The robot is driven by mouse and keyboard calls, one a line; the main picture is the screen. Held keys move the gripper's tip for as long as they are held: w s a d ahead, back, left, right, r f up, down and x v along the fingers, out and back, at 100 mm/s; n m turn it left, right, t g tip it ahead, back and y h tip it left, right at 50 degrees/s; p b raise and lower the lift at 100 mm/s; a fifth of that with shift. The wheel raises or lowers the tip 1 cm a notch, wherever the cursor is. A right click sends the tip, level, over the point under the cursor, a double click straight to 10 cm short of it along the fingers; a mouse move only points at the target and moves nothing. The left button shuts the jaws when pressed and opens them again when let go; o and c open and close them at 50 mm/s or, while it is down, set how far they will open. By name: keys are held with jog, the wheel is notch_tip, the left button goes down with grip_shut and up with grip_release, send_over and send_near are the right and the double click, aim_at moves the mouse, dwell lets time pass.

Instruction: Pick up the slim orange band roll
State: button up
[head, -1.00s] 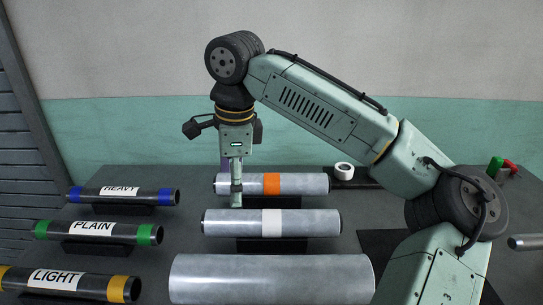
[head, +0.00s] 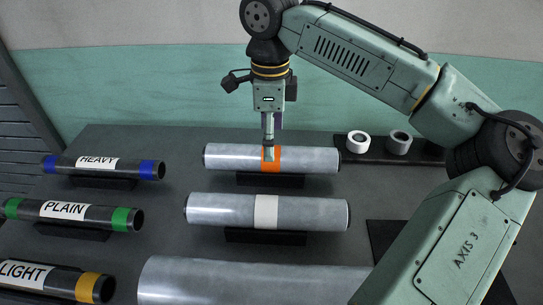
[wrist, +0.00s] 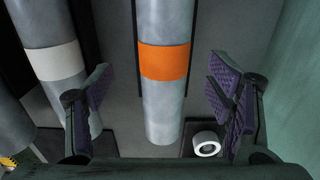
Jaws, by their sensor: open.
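The slim orange band roll (head: 220,157) is a grey metallic cylinder with an orange band around its middle. It lies on a dark cradle at the back of the table. In the wrist view the roll (wrist: 167,110) runs lengthwise between my open fingers, with the orange band ahead of the fingertips. My gripper (head: 269,155) points down at the orange band in the head view and covers part of it. In the wrist view my gripper (wrist: 160,88) is open, with purple pads on both sides of the roll and gaps to it. Whether the fingertips reach its height is unclear.
A slim white band roll (head: 215,210) lies parallel in front. A thicker grey roll (head: 250,280) is nearer. Cores labelled HEAVY (head: 130,167), PLAIN (head: 100,215) and LIGHT (head: 60,283) lie at left. A white tape ring (head: 357,142) and a grey one (head: 398,143) stand at right.

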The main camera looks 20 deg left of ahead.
jog(key=f, duration=0.1)
jog(key=f+p, duration=0.1)
jog(key=f, duration=0.3)
jog(key=shift+w, duration=0.25)
jog(key=c, duration=1.7)
